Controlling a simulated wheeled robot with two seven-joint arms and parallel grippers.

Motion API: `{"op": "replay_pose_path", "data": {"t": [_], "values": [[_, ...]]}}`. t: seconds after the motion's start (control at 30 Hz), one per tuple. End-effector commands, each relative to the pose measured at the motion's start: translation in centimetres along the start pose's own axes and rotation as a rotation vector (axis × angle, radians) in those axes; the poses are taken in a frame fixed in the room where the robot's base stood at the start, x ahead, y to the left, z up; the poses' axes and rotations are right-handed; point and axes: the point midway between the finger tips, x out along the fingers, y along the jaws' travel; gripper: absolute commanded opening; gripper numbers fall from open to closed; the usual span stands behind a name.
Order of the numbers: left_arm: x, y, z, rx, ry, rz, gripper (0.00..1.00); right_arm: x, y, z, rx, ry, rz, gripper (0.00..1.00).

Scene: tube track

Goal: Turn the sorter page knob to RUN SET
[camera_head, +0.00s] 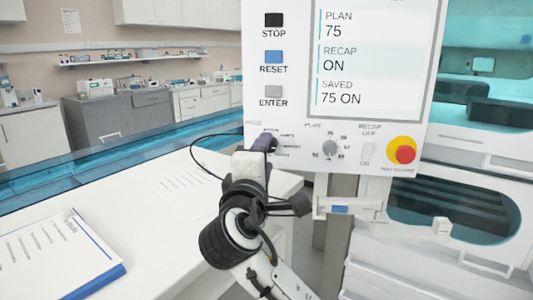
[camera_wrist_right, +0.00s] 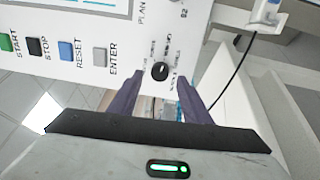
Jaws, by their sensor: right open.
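The sorter panel (camera_head: 290,120) faces me, with its screen (camera_head: 370,60) reading PLAN 75, RECAP ON and SAVED 75 ON. In the right wrist view a small black knob (camera_wrist_right: 160,71) sits on the panel with small labels around it, too blurred to read. My right gripper (camera_head: 262,143) is open at the lower left of the panel. Its purple fingers (camera_wrist_right: 160,80) stand on either side of the black knob, with visible gaps. The gripper hides that knob in the head view. Which label it points to I cannot tell. My left gripper is out of view.
STOP (camera_head: 273,20), RESET (camera_head: 273,57) and ENTER (camera_head: 273,91) buttons are above. A binder (camera_head: 60,255) lies on the white table.

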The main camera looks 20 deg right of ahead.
Motion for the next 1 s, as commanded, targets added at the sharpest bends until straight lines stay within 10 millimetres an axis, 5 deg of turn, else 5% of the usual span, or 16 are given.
{"op": "replay_pose_path", "data": {"t": [0.2, 0.4, 0.83, 0.93, 1.0], "values": [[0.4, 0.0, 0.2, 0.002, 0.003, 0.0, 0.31, -4.5, -0.2, -0.1, 0.002, 0.004, -0.002, 0.44], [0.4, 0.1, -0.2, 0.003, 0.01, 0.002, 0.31, -7.0, -0.1, -0.1, 0.0, 0.001, -0.002, 0.44], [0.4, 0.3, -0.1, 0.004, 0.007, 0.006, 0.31, -7.6, -0.3, 0.0, 0.001, 0.001, -0.007, 0.44], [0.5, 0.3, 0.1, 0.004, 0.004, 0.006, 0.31, -7.5, -2.2, 0.4, 0.023, 0.008, -0.055, 0.44], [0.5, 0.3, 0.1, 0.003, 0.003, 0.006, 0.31, -7.4, -5.3, 1.0, 0.064, 0.018, -0.134, 0.44]]}}
